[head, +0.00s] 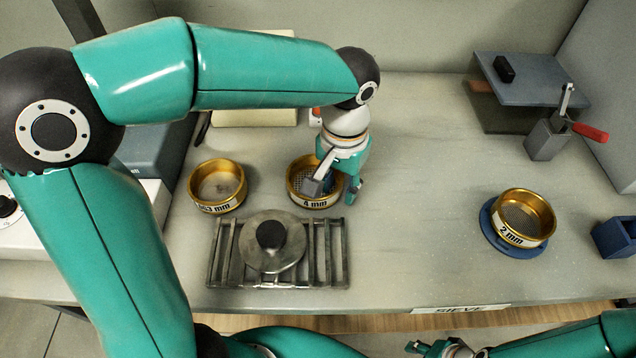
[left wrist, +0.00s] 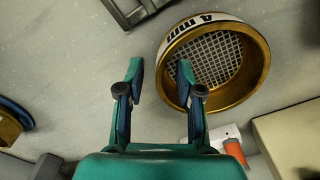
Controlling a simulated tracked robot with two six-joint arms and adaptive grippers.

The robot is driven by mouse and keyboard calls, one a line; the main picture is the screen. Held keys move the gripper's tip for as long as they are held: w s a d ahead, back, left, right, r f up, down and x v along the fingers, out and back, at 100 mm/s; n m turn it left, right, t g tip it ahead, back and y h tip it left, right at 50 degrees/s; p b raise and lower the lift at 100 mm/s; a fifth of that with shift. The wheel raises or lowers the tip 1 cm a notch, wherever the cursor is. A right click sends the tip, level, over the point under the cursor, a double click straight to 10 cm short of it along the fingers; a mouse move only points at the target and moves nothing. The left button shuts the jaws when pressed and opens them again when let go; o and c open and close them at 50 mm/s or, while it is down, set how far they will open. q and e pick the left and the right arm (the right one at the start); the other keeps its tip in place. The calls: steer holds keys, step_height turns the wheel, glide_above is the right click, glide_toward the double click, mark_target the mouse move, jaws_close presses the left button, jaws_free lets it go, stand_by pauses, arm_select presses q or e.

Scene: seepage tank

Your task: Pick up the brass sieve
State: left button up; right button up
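Three brass sieves stand on the bench: one marked 4 mm (head: 316,203), one whose label reads in part "63 mm" (head: 217,207), and one marked 2 mm (head: 524,239). The 2 mm sieve is on a round blue base (head: 497,240). My left gripper (head: 332,191) is open over the right side of the 4 mm sieve. In the left wrist view, one finger of the left gripper (left wrist: 160,78) is over the mesh of the 4 mm sieve (left wrist: 254,65) and the other is outside its wall. My right gripper (head: 432,349) is at the bottom edge, its opening unclear.
A metal rack (head: 338,262) with a round knobbed lid (head: 290,250) stands in front of the two left sieves. A grey stand with a red-handled lever (head: 590,132) and a blue box (head: 614,238) are at the right. The middle of the bench is clear.

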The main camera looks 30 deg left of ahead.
arm_select(q)
jaws_close()
stand_by(0.3)
